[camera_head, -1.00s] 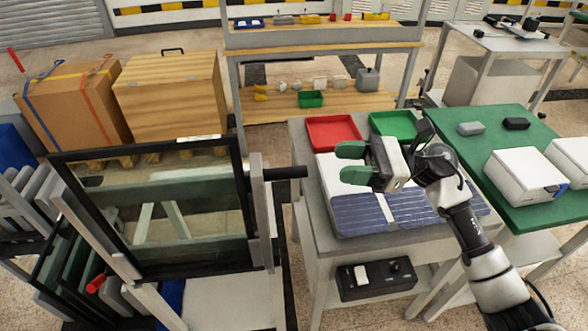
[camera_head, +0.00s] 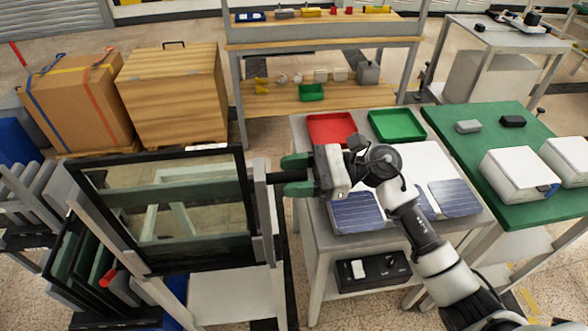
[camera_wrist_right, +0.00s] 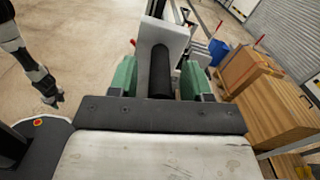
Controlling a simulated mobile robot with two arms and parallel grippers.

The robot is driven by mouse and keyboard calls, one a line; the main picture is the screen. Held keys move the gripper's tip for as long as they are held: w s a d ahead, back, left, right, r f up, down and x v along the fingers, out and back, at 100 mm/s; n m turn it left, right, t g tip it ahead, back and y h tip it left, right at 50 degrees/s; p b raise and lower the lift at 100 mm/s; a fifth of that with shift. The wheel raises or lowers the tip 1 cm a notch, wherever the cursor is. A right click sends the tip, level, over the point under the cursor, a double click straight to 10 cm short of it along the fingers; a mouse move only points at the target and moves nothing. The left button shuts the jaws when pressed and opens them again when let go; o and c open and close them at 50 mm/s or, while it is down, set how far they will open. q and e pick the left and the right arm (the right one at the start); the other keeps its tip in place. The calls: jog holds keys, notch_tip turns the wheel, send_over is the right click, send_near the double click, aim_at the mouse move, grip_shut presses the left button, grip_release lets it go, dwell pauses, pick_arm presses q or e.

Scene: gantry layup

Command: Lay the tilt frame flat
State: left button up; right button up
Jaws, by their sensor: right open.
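The tilt frame (camera_head: 248,205), a black-edged pane of glass, stands tilted up on its light grey stand at the left of the head view. A black bar handle (camera_head: 276,178) sticks out from its right side. My right gripper (camera_head: 290,175) is at this handle with its green fingers open. In the right wrist view the handle (camera_wrist_right: 162,75) lies between the two fingers, with gaps on both sides. My left gripper is outside the head view. An arm end, seemingly my left gripper (camera_wrist_right: 52,97), shows small in the right wrist view; its jaws are unclear.
A grey table (camera_head: 300,150) to the right bears a red tray (camera_head: 331,128), a green tray (camera_head: 396,125) and blue solar panels (camera_head: 357,213). A green-topped table (camera_head: 480,150) adjoins it. A wooden crate (camera_head: 172,95) and a cardboard box (camera_head: 78,105) stand behind the frame.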

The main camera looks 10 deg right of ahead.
jog(key=shift+c, duration=0.2)
grip_shut()
jog(key=shift+w, duration=0.1)
jog(key=w+f+m+b, duration=0.2)
jog(key=w+m+b, duration=0.1)
jog(key=w+b, duration=0.4)
jog(key=w+f+m+b, duration=0.2)
jog(key=w+m+b, duration=0.2)
jog(key=w+b, duration=0.2)
jog(key=shift+w+f+b, duration=0.25)
jog(key=shift+w+b, duration=0.1)
jog(key=shift+w, duration=1)
